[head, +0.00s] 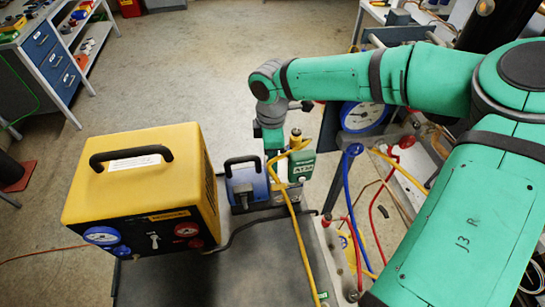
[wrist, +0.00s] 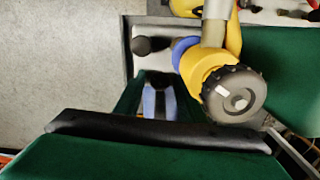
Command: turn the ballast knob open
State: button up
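My gripper (wrist: 160,102) shows in the wrist view as two green fingers with pale blue inner faces. A gap lies between them and nothing is held. In the head view the gripper hangs above and behind the blue pump, mostly hidden. A small dark round knob (wrist: 147,45) sits on a pale grey surface just beyond the fingertips, apart from them. A larger black ribbed knob (wrist: 233,93) with a pale centre tops a yellow fitting right of the fingers. I cannot tell for certain which is the ballast knob. The blue pump (head: 247,185) has a black handle.
The yellow hose (head: 301,240) rises beside the pump to the yellow fitting (head: 296,143), next to a green AT24 piece (head: 301,168). A yellow machine (head: 140,185) stands left. Gauges and red and blue hoses (head: 347,195) crowd the right.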

jog(key=shift+s+a+f+m, duration=0.1)
jog(key=shift+s+a+m, duration=0.1)
jog(key=shift+m, duration=0.1)
jog(key=shift+w+d+m, duration=0.15)
jog(key=shift+m, duration=1.95)
jog(key=c, duration=0.8)
